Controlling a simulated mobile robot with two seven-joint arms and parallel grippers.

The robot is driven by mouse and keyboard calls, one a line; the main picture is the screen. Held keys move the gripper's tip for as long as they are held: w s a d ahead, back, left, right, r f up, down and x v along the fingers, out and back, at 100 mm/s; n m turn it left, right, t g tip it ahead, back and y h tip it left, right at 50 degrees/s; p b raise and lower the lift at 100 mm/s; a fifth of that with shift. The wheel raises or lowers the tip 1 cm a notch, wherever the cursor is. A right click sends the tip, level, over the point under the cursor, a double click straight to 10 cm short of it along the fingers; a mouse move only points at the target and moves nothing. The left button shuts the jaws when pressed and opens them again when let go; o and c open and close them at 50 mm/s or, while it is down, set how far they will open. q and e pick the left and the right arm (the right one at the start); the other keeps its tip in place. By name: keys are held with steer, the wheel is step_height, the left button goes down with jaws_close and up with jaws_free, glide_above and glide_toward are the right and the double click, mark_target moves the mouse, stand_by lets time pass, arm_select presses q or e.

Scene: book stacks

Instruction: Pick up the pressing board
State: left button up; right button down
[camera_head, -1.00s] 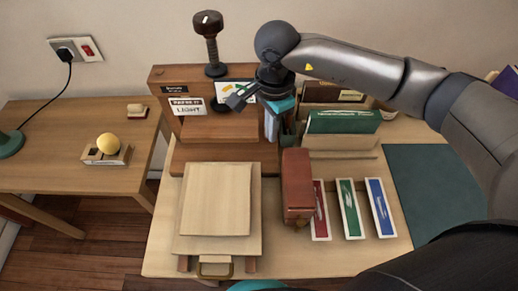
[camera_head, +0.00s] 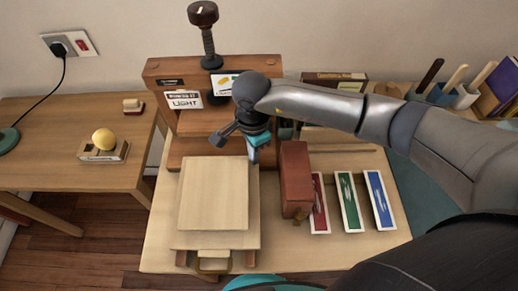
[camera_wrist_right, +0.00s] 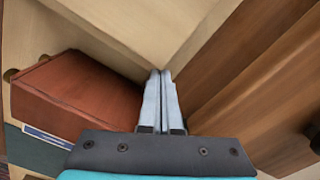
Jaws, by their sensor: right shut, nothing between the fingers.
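The pressing board, a pale square wooden board (camera_head: 214,192), lies flat on a slightly larger pale board on the table at centre left. Pale board edges also fill the top of the right wrist view (camera_wrist_right: 150,25); I cannot tell which layer is which there. My right gripper (camera_head: 253,161) points down at the board's far right corner, between the board and the red-brown box. Its fingers (camera_wrist_right: 160,75) are shut and empty, with the tips close to the pale wood; contact is unclear. My left gripper is out of view.
The red-brown box (camera_head: 296,178) stands close on the right, beside red, green and blue strips (camera_head: 348,202). A wooden press (camera_head: 185,125) with a tall dark-knobbed screw stands behind. A side table (camera_head: 70,165) is at left.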

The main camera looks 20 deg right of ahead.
mark_target(234, 166)
steer(key=shift+a, duration=0.15)
steer(key=a, duration=0.2)
steer(key=s+a+b, duration=0.1)
steer(key=a, duration=0.2)
steer(key=shift+s, duration=0.2)
